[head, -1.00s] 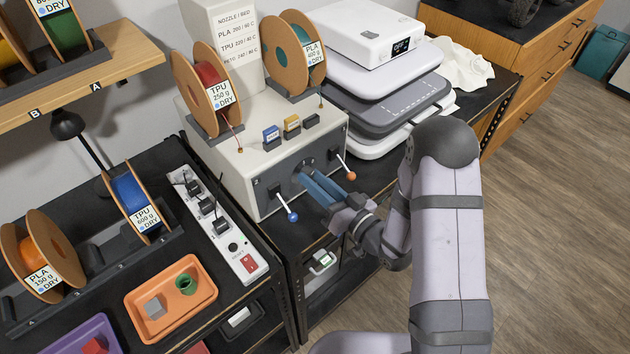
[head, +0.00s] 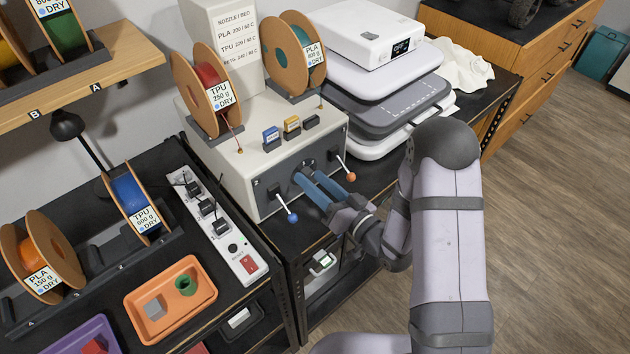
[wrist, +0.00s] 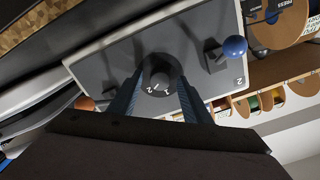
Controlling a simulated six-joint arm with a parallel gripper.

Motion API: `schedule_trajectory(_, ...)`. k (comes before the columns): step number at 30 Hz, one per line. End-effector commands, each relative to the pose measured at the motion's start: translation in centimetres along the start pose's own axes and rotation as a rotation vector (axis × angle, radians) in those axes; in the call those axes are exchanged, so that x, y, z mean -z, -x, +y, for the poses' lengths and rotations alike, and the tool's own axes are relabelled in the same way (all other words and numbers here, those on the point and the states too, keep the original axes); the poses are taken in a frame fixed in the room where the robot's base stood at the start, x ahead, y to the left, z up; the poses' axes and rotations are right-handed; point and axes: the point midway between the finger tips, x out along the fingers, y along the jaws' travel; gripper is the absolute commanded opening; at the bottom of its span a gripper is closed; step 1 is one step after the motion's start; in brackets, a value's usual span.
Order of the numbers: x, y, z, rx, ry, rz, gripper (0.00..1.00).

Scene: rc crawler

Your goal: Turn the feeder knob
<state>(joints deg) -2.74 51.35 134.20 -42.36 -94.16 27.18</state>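The feeder knob (head: 308,164) is a dark round dial on the front panel of the pale feeder box (head: 258,150), between two levers. In the wrist view the knob (wrist: 160,76) shows a grey centre and small white numbers on a dark disc. My gripper (head: 303,176) is in front of the panel, its two blue fingers apart. In the wrist view my gripper (wrist: 159,84) has one finger on each side of the knob's centre, with a visible gap there. I cannot tell how near the fingertips are to the panel.
A blue-ball lever (head: 292,217) and an orange-ball lever (head: 351,176) stick out on either side of the knob. Spools, including the red TPU spool (head: 207,90), stand on the box. A power strip (head: 217,225) and an orange tray (head: 170,298) lie to the left.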

Motion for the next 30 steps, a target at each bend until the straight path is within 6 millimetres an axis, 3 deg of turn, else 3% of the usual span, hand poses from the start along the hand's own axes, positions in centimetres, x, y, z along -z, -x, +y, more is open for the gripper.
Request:
schedule_trajectory(8,-0.1,0.9,0.2,-0.003,0.001,0.0,0.44)
schedule_trajectory(21,-0.1,6.3,0.2,-0.003,0.001,0.002,0.44)
schedule_trajectory(30,0.0,7.4,0.0,0.0,0.0,0.001,0.44)
